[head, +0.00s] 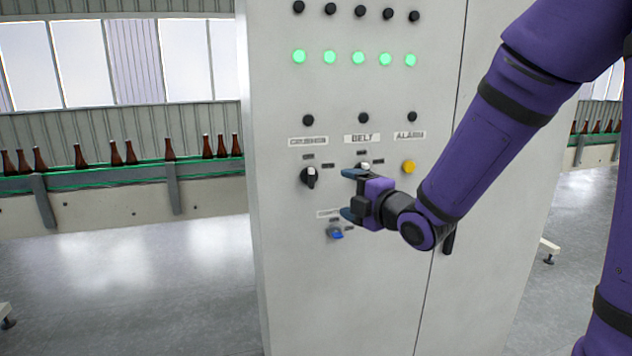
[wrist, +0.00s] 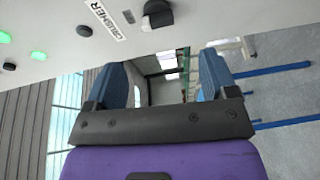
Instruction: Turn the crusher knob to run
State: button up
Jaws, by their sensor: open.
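The crusher knob (head: 310,177) is a black rotary knob with a light mark, below the CRUSHER label (head: 308,141) on the grey cabinet. In the wrist view the crusher knob (wrist: 157,14) is at the top, next to its label (wrist: 105,18). My gripper (head: 347,194) is open and empty, with blue fingertips. It is to the right of and slightly below the crusher knob in the head view, apart from it. The gripper also shows in the wrist view (wrist: 168,85), with nothing between its fingers. It partly covers the belt knob (head: 364,167).
A yellow button (head: 408,166) sits under the ALARM label. A blue knob (head: 336,233) is below my gripper. Green lamps (head: 330,57) glow above. A conveyor (head: 110,172) with several amber bottles runs at the left. Free floor (head: 130,280) lies left of the cabinet.

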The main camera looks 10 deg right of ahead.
aim_at(314, 180)
jog(key=shift+n+y, duration=0.3)
jog(key=shift+n, duration=0.1)
jog(key=x, duration=1.1)
jog(key=shift+a+r, duration=0.15)
jog(key=shift+a, duration=0.05)
jog(key=shift+c, duration=0.4)
jog(key=c, duration=0.9)
jog(key=shift+o, duration=0.2)
